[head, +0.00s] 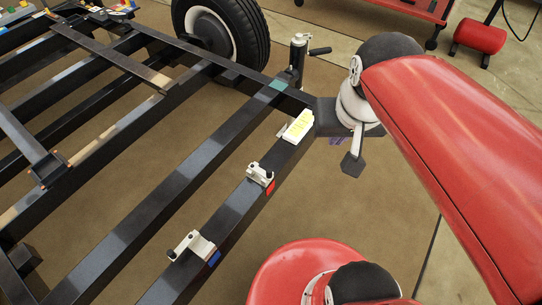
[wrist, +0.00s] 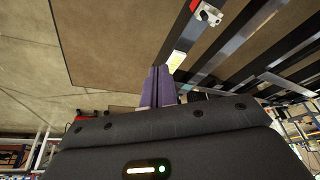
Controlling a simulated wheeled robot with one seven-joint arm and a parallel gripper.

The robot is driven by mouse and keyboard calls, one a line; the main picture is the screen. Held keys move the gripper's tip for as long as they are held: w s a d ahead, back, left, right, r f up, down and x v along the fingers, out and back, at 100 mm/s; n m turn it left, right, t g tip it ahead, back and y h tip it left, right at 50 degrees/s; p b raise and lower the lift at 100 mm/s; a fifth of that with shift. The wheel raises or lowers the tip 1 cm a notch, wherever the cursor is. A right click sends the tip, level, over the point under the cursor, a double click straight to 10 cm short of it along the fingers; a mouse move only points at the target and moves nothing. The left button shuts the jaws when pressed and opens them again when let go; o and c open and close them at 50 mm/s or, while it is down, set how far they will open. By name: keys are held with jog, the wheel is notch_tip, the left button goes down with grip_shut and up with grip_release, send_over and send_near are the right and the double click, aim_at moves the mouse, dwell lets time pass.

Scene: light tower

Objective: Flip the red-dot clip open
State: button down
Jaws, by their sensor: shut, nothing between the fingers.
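The red-dot clip (head: 260,173) is a small white clip with dark knobs on the black frame's front beam, with a red patch beside it. It also shows at the top of the wrist view (wrist: 208,14). Whether its lever is flipped open is too small to tell. My gripper's purple fingers (wrist: 158,87) are together and empty in the wrist view. In the head view my gripper (head: 338,140) is mostly hidden by my wrist, to the right of and apart from the red-dot clip, near the beam's far end.
A blue-dot clip (head: 193,246) sits nearer on the same beam (head: 225,210). A white block with a yellow label (head: 298,125) lies between the red-dot clip and my gripper. A post with a crank handle (head: 298,60) stands behind.

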jog(key=w+a+f+g, duration=0.2)
jog(key=w+a+f, duration=0.1)
jog(key=w, duration=0.3)
jog(key=w+a+f+m+g+b, duration=0.1)
jog(key=w+a+f+g, duration=0.2)
jog(key=w, duration=0.3)
jog(key=w+a+f+m+g+y+b, duration=0.1)
jog(key=w+a+f+g, duration=0.2)
jog(key=w, duration=0.3)
jog(key=shift+a+f, duration=0.35)
jog(key=shift+f, duration=0.55)
jog(key=b, duration=0.1)
send_near(260, 169)
jog(key=d+f, duration=0.2)
jog(key=f, duration=0.1)
jog(key=w+d+f, duration=0.1)
jog(key=f, duration=0.1)
jog(key=shift+f, duration=0.2)
jog(key=s, duration=0.3)
jog(key=shift+a, duration=0.35)
jog(key=shift+s+a+r, duration=0.1)
jog(key=shift+s, duration=0.25)
